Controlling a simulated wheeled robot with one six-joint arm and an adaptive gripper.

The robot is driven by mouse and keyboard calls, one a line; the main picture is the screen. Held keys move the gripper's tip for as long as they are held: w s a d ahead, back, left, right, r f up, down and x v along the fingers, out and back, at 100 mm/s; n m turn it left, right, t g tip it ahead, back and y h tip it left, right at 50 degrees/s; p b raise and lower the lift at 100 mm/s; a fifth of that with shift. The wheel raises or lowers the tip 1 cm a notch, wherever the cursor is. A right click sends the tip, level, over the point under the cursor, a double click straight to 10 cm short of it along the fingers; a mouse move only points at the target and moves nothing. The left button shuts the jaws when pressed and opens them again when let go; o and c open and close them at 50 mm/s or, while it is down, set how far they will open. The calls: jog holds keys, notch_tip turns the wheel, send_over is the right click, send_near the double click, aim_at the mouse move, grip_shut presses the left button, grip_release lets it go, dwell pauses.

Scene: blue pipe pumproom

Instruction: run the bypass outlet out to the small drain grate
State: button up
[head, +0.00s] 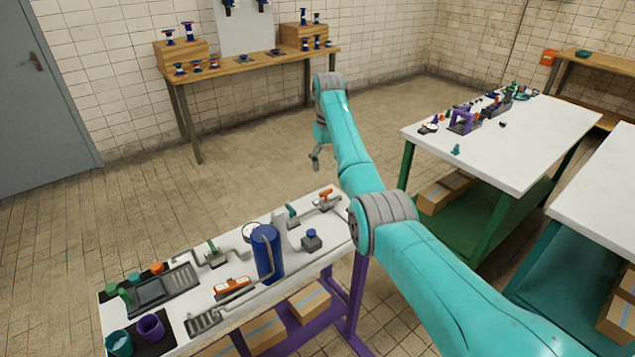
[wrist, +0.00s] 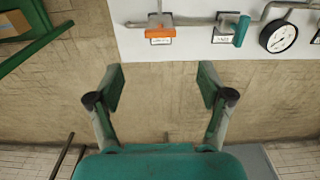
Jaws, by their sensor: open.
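In the head view a small dark slotted grate (head: 204,322) lies at the near edge of the white bench. A larger dark slotted tray (head: 165,287) lies further left. A grey pipe (head: 236,295) runs beside an orange block near the small grate; I cannot tell for sure whether it is the bypass outlet. My gripper (wrist: 162,87) is open and empty in the wrist view, over floor beyond the bench edge. It also shows in the head view (head: 315,158). An orange-handled valve (wrist: 160,32) and a teal-handled valve (wrist: 241,30) are on the bench ahead, apart from my fingers.
A blue tank (head: 267,252) stands mid-bench beside a round gauge (wrist: 278,37) and pipework. Teal (head: 120,343) and purple (head: 151,327) cups stand at the front left. A cluttered white table (head: 540,135) is on the right. Floor behind the bench is clear.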

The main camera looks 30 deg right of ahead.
aim_at(326, 191)
notch_tip(326, 191, down, 11)
jog(key=shift+r, duration=0.15)
dwell(0.4)
jog(key=c, duration=1.2)
